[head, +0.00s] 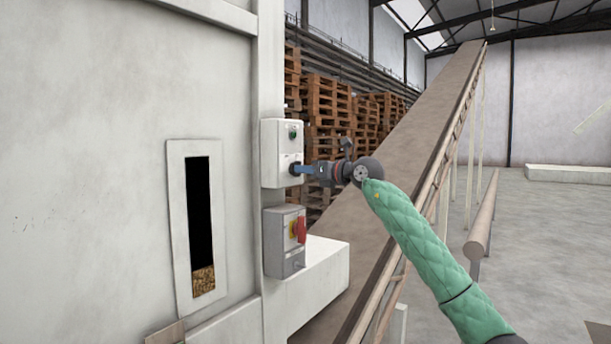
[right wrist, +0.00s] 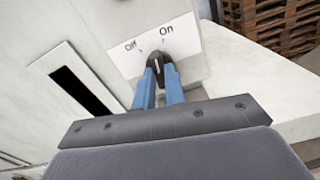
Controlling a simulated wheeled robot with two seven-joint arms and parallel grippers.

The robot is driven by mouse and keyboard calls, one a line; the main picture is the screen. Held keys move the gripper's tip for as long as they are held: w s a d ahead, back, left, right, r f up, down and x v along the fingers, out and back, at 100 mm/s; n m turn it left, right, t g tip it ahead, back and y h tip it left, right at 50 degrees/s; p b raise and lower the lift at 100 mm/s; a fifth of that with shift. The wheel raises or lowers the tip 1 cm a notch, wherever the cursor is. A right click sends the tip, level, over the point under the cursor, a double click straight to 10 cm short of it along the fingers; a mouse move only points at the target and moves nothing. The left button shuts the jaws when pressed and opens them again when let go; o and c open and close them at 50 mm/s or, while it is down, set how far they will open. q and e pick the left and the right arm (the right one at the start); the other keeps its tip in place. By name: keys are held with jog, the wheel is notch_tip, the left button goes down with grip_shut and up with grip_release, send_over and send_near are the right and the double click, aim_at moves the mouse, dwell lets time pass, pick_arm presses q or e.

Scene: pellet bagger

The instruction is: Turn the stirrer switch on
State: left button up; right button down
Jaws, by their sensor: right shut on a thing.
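The stirrer switch box is a white box (head: 270,153) on the corner of the machine in the head view. Its black rotary knob (right wrist: 155,63) shows in the right wrist view, on a white plate (right wrist: 186,42) marked "Off" on the left and "On" on the right. The knob's pale mark points roughly up the picture, near the space between the labels; I cannot tell exactly which one it meets. My right gripper (head: 298,169) is shut on the knob, its blue fingers on either side of it in the wrist view (right wrist: 158,83). My left gripper is out of view.
A green button (head: 293,133) sits above the knob. A grey box (head: 276,245) with a red and yellow switch (head: 299,230) is just below. A sight window (head: 202,281) with pellets is at left. A conveyor (head: 400,150) rises behind my right arm; pallets (head: 325,105) stand beyond.

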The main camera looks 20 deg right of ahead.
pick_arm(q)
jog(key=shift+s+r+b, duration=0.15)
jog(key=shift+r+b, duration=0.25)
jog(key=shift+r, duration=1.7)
pick_arm(e)
jog(key=shift+m, duration=2)
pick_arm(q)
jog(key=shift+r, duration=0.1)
pick_arm(e)
jog(key=shift+d+r, duration=0.1)
jog(key=c, duration=1.5)
grip_release()
jog(key=shift+o, duration=0.2)
pick_arm(q)
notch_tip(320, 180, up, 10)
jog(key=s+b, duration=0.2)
jog(key=b, duration=0.1)
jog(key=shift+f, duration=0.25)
pick_arm(e)
jog(key=v, duration=0.7)
jog(key=shift+s+d, duration=0.25)
jog(key=shift+s, duration=0.05)
